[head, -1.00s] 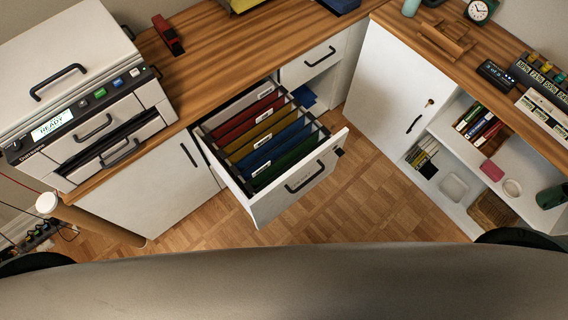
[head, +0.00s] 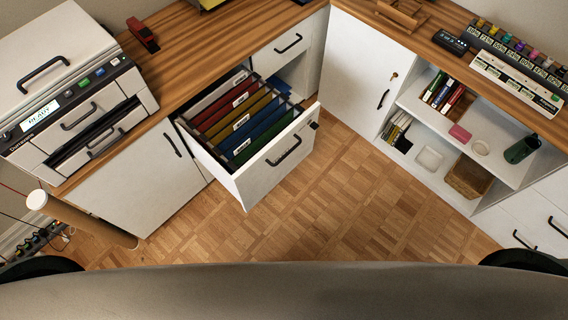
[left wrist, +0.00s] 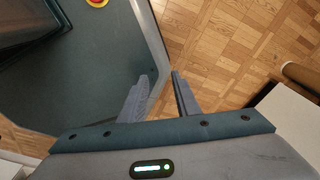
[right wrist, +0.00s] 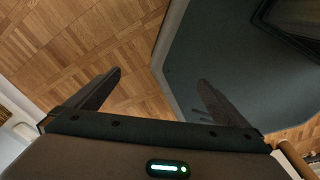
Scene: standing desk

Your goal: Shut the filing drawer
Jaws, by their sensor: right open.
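The filing drawer (head: 250,182) is pulled well out from the cabinet under the wooden desk top in the head view. It has a white front with a dark bar handle (head: 284,151). Red, yellow, blue and green hanging folders (head: 240,122) stand inside it. Neither gripper shows in the head view. My left gripper (left wrist: 159,76) has its fingers apart with a narrow gap, empty, above my base and the floor. My right gripper (right wrist: 160,77) is open wide and empty, also over floor and my base. The drawer shows in neither wrist view.
A grey-white printer (head: 75,90) and red stapler (head: 142,35) stand on the desk top. Another closed drawer (head: 290,43) is beside the open one. An open shelf unit (head: 455,180) stands at right. The parquet floor (head: 330,210) before the drawer is clear. A cardboard tube (head: 90,220) leans at left.

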